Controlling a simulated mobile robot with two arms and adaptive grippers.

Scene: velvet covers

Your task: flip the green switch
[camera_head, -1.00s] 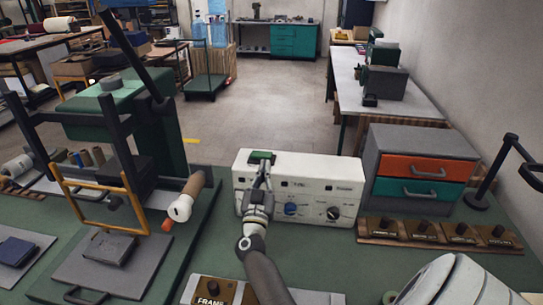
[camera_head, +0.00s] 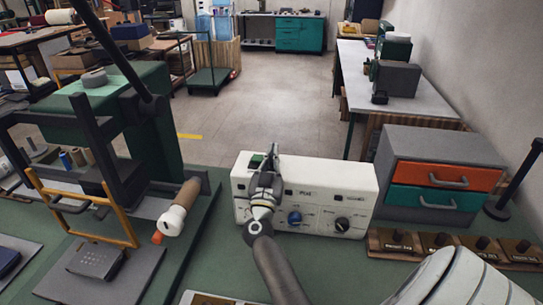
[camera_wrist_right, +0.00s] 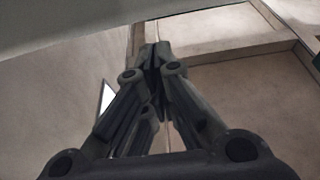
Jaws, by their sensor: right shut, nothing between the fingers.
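The white control box (camera_head: 355,185) stands on the green bench in the head view, with a blue knob and a black knob on its front. The green switch (camera_head: 256,160) is on its top near the left end and is partly hidden by my gripper. My right gripper (camera_head: 273,153) is shut and empty, pointing up with its tips at the switch's right side. I cannot tell whether it touches the switch. In the right wrist view the two fingers of my right gripper (camera_wrist_right: 153,52) meet at the tips. My left gripper is not in view.
A grey drawer unit (camera_head: 440,150) with orange and teal drawers stands right of the box. A wooden strip with several dark knobs (camera_head: 440,240) lies before it. A green and black press (camera_head: 125,115) with an orange frame stands left. Some bench before the box is clear.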

